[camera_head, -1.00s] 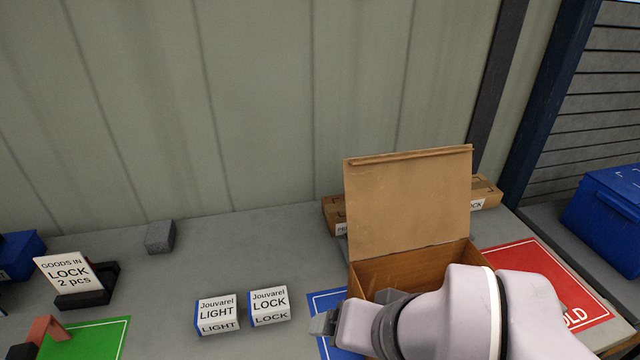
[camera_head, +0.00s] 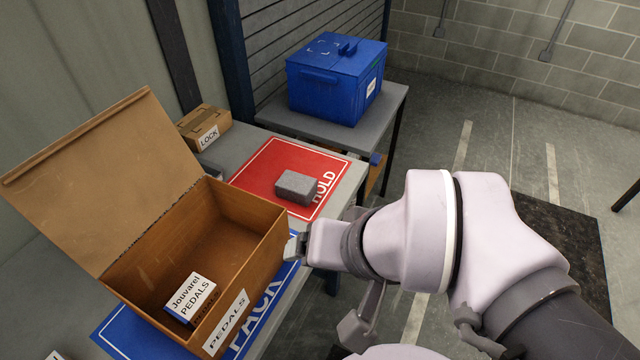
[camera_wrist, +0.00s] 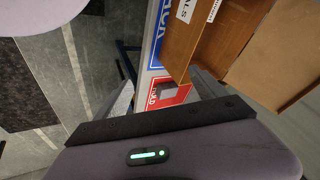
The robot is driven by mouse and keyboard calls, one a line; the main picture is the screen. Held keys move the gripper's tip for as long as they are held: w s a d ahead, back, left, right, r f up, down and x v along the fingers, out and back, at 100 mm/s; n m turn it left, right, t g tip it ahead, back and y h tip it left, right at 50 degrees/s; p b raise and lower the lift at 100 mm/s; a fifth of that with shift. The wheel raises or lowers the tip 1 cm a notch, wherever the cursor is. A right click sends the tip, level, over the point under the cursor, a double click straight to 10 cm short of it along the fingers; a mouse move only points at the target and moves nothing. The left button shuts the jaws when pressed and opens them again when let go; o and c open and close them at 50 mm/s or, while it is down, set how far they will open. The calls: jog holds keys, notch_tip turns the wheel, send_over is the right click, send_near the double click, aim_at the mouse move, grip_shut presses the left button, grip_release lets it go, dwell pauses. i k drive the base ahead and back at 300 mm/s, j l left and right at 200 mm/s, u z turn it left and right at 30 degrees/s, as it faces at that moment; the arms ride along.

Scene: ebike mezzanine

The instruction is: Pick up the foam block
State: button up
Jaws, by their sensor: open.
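A grey foam block (camera_head: 296,187) lies on the red HOLD mat (camera_head: 262,172), near its right side. In the wrist view the block (camera_wrist: 167,92) shows small and partly hidden, in the gap between my fingers. My gripper (camera_head: 298,244) is open and empty, in front of the mat and close to the right wall of the open cardboard box in the head view. Its two fingers spread apart in the wrist view (camera_wrist: 163,82), and they are not touching the block.
The open cardboard box (camera_head: 262,255) holds a white Jouvarel PEDALS box (camera_head: 190,297) and stands on the blue PACK mat (camera_head: 125,335). A closed LOCK carton (camera_head: 205,127) sits behind it. A blue lidded crate (camera_head: 337,80) stands on a side table (camera_head: 390,100). Floor is open at right.

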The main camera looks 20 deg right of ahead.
aim_at(301, 189)
jog(key=i+l+u, duration=0.1)
jog(key=i+l, duration=0.2)
jog(key=i+l+u, duration=0.15)
jog(key=l, duration=0.3)
jog(key=i+l+u, duration=0.1)
jog(key=i+l, duration=0.25)
jog(key=i+l+u, duration=0.1)
jog(key=l, duration=0.4)
jog(key=i, duration=0.1)
